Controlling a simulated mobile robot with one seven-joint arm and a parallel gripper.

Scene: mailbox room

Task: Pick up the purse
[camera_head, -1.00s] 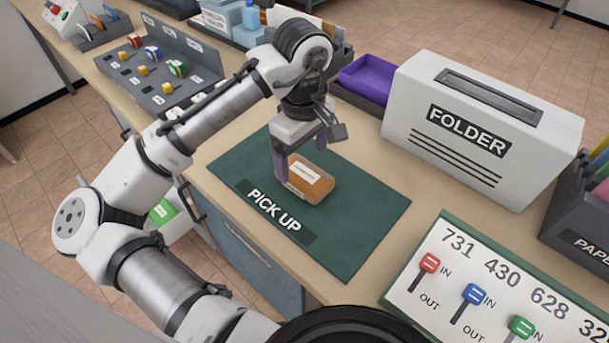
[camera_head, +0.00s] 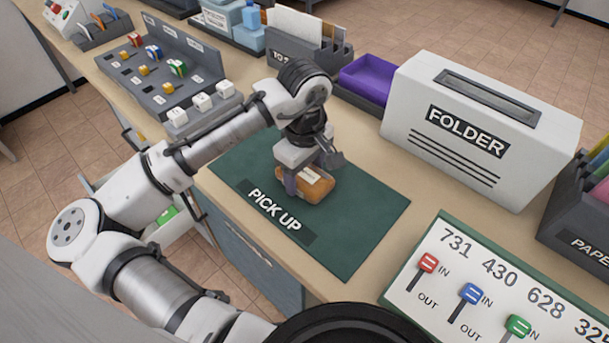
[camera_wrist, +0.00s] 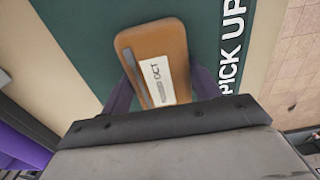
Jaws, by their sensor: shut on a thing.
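The purse (camera_head: 318,187) is a brown-orange block-like item with a white label on top. It sits on the green "PICK UP" mat (camera_head: 365,225). My gripper (camera_head: 308,186) is lowered over it, with its fingers on either side, shut on it. In the wrist view the purse (camera_wrist: 152,48) lies between the two purple fingers (camera_wrist: 160,88). The near part of the purse is hidden by the gripper body there. I cannot tell whether the purse is lifted off the mat.
A white FOLDER box (camera_head: 480,130) stands right of the mat, with a purple tray (camera_head: 372,78) behind. A numbered switch board (camera_head: 490,285) is at the front right. A grey rack with small blocks (camera_head: 165,75) is at the back left. The mat's front part is bare.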

